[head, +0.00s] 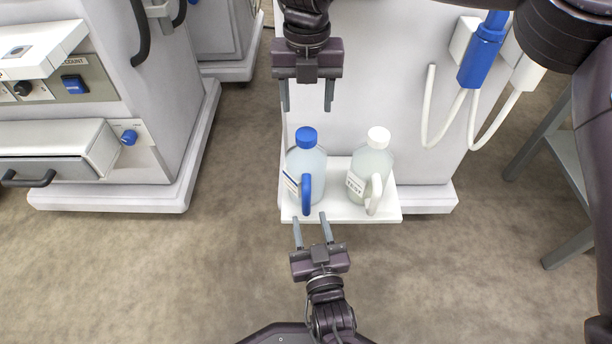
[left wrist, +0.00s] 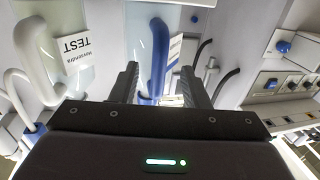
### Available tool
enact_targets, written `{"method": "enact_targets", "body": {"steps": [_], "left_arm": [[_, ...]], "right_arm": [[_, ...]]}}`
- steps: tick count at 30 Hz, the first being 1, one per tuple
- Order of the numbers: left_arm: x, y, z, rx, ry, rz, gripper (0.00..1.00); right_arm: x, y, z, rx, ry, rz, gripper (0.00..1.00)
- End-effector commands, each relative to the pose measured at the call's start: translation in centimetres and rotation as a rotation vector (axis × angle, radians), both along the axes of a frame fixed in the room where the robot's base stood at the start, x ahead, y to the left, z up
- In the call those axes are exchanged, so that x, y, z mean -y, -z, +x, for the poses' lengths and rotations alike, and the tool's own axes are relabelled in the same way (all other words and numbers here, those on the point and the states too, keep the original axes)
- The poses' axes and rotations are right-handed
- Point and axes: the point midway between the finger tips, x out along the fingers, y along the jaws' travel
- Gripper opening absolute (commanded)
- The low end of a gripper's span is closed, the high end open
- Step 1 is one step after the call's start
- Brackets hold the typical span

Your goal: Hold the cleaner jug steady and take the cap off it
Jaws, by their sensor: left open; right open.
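Two translucent jugs stand upright side by side. The left jug (head: 312,164) has a blue cap (head: 306,137) and a blue handle (head: 306,190); the other jug (head: 367,163) has a white cap (head: 379,137) and a white handle. I cannot read which is the cleaner jug. My left gripper (head: 310,217) is open and empty, in front of the blue-handled jug. In the left wrist view the blue handle (left wrist: 158,60) shows between its fingers, with no visible grip. My right gripper (head: 307,108) is open and empty, pointing down above and behind the blue cap.
The jugs stand on a white shelf (head: 347,213) on the front of a white machine (head: 425,165). White hoses and a blue connector (head: 483,55) hang at its right. Another machine with a drawer (head: 55,150) stands left. Open floor lies in front.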

Motion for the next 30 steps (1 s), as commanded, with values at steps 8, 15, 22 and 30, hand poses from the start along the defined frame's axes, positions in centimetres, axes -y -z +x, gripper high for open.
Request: {"method": "enact_targets", "body": {"steps": [8,15,22,30], "left_arm": [[-0.8,0.1,3.9,0.0,0.002,0.002,0.42],[-1.0,0.1,5.0,-0.002,0.002,0.002,0.42],[-1.0,0.1,5.0,-0.002,0.002,0.002,0.38],[-1.0,0.1,5.0,-0.002,0.002,0.002,0.03]], "right_arm": [[-0.1,0.0,0.0,0.0,0.0,0.002,0.56],[-0.1,0.0,0.0,0.0,0.0,0.003,0.56],[-0.1,0.0,0.0,0.0,0.0,0.003,0.56],[-0.1,0.0,0.0,0.0,0.0,0.003,0.56]]}}
